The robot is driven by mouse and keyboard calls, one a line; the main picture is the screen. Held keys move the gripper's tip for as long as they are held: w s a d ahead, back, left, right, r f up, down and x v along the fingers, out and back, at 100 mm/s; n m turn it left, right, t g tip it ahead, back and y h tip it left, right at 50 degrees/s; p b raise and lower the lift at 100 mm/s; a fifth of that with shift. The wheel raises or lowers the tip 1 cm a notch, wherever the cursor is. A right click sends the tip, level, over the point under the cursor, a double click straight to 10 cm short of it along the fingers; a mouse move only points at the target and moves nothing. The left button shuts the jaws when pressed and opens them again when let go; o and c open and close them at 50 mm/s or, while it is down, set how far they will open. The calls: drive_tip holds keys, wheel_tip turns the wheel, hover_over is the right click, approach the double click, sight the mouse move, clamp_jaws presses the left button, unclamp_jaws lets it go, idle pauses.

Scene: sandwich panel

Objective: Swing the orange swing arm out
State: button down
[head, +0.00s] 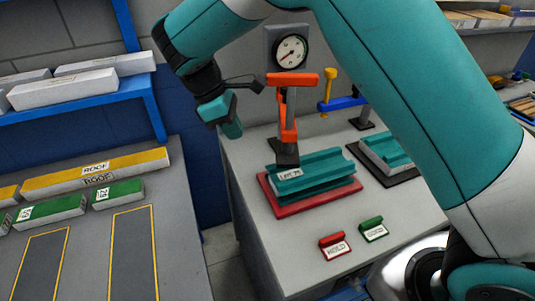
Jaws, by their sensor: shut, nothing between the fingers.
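The orange swing arm (292,79) is a flat bar on top of an upright post, with an orange part (288,125) lower down above a dark foot (286,154). It stands at the back of a teal ribbed piece (316,175), which carries a white label and lies on a red base (310,197). My gripper (259,86) is dark and thin, at the left end of the orange bar. It looks shut and empty. I cannot tell whether it touches the bar. My teal arm crosses above and hides part of the right side.
A round gauge (290,51) is behind the post. A blue arm with a yellow handle (327,92) stands to the right by another teal piece (390,150). Red (335,246) and green (374,229) label blocks sit in front. A side table (185,235) with yellow and green-topped blocks is left.

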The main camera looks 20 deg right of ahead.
drive_tip(key=s+d+f+p, duration=0.3)
drive_tip(key=d+f, duration=0.4)
drive_tip(key=f, duration=0.1)
drive_tip(key=shift+f, duration=0.35)
